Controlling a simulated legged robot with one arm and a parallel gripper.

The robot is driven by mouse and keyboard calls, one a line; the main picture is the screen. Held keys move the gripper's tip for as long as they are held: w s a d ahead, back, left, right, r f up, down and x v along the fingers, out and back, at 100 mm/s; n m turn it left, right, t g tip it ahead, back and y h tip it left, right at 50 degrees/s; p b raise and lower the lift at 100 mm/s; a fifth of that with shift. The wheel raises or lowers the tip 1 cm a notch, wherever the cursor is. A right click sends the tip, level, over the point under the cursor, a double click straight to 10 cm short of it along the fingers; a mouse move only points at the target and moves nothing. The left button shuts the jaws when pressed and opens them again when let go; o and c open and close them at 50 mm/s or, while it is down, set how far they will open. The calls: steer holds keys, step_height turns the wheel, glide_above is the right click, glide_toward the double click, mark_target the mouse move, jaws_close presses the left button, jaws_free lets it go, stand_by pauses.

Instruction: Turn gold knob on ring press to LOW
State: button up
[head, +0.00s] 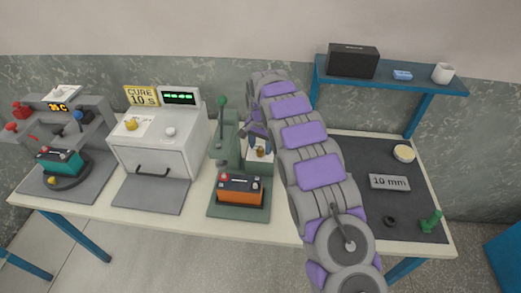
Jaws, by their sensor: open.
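The green press (225,140) with a green-topped lever stands at the middle of the table, with an orange battery (240,188) on its base. A small gold knob (261,152) shows on a pale panel at the press's right side. Its pointer and the panel's markings are too small to read. My gripper (259,139) is open just above and behind the gold knob, pointing toward it. Whether it touches the knob I cannot tell. My purple and grey arm hides what lies to the right of the panel.
A white oven box (165,150) with its own gold knob (131,124) stands left of the press. A grey machine with a teal battery (59,162) is farther left. A dark mat (400,212) holds small parts at right. A blue shelf (425,87) stands behind.

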steer(key=shift+a+f, duration=0.1)
steer(key=shift+f, duration=0.75)
steer(key=shift+r, duration=0.1)
steer(key=c, duration=1)
